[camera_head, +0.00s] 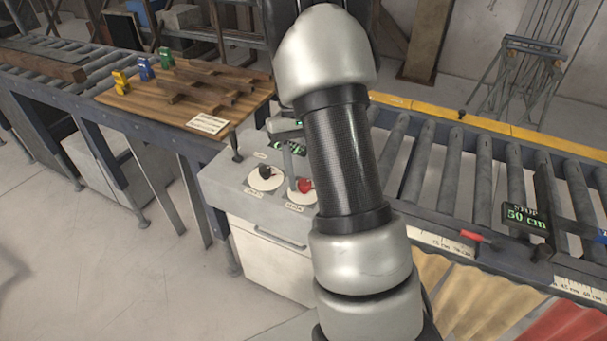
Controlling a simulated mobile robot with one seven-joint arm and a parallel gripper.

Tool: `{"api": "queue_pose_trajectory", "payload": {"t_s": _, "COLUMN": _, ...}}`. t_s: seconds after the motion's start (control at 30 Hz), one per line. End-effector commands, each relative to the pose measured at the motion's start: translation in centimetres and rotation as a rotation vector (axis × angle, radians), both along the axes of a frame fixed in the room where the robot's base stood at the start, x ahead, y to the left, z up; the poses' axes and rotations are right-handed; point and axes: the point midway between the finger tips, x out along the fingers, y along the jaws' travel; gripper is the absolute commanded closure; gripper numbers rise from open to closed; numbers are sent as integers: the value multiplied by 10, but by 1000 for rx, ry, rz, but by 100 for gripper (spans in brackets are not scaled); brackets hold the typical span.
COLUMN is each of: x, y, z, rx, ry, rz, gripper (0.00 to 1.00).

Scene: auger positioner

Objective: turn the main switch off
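A grey control console (228,185) stands between the two roller conveyors. On its top are two rotary switches on round pale plates: a black knob (266,172) and, to its right, a red knob (305,185). Their small labels are too small to read, so I cannot tell for sure which is the main switch. My arm crosses in front of the console's right side. A grey part that looks like my gripper (290,158) shows just left of the arm, close to the red knob. Its fingertips are mostly hidden, and contact with the knob cannot be told.
A black lever (236,145) stands at the console's left back. A wooden board (150,105) with blocks and coloured figures lies on the left conveyor. The right conveyor (480,165) carries a stop with a "50 cm" display (525,219) and a red handle (472,236). Floor at left front is clear.

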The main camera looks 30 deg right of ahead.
Motion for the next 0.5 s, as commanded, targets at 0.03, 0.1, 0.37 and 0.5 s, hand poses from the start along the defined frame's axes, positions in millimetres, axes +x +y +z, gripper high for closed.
{"api": "queue_pose_trajectory", "payload": {"t_s": 0.03, "x": 0, "y": 0, "z": 0, "rx": 0, "ry": 0, "rz": 0, "gripper": 56}}
{"api": "queue_pose_trajectory", "payload": {"t_s": 0.1, "x": 0, "y": 0, "z": 0, "rx": 1, "ry": 1, "rz": 1, "gripper": 56}}
{"api": "queue_pose_trajectory", "payload": {"t_s": 0.37, "x": 1, "y": 0, "z": 2, "rx": 1, "ry": 1, "rz": 1, "gripper": 56}}
{"api": "queue_pose_trajectory", "payload": {"t_s": 0.5, "x": 7, "y": -1, "z": 16, "rx": 0, "ry": -2, "rz": 2, "gripper": 56}}
